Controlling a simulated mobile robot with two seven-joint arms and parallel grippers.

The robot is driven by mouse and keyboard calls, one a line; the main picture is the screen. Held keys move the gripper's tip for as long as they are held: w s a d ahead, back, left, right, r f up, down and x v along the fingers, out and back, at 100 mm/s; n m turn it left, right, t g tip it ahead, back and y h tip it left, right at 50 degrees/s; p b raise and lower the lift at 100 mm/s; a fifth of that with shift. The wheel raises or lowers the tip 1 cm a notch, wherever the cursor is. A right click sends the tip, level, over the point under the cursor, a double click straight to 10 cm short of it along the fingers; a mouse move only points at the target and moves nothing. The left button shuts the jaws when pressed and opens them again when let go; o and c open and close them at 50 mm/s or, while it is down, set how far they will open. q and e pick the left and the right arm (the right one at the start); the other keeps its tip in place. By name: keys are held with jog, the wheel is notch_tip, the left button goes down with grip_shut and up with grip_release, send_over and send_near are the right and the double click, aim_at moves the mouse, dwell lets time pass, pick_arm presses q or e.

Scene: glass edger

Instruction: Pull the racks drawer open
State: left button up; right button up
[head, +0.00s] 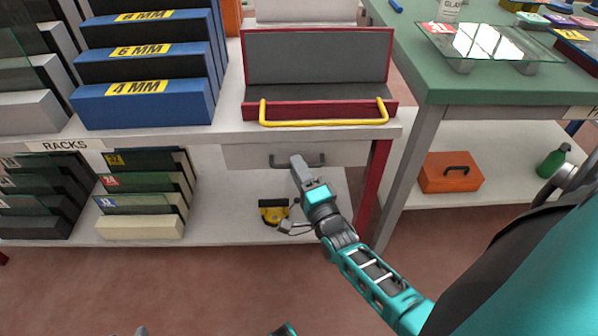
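The racks drawer (240,156) is a pale grey front under the white bench top, and it looks closed. Its dark bar handle (318,161) runs across the middle of the front. My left gripper does not clearly show; only small robot parts show at the bottom edge.
A red tray (251,110) with a yellow bar stands above the drawer. Blue racks (142,108) stand left of it, beyond the RACKS label (64,146). A red leg (373,185) is right of the drawer. A yellow-black object (272,212) lies on the lower shelf. Floor in front is clear.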

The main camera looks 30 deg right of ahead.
grip_shut()
dwell(0.4)
dwell(0.4)
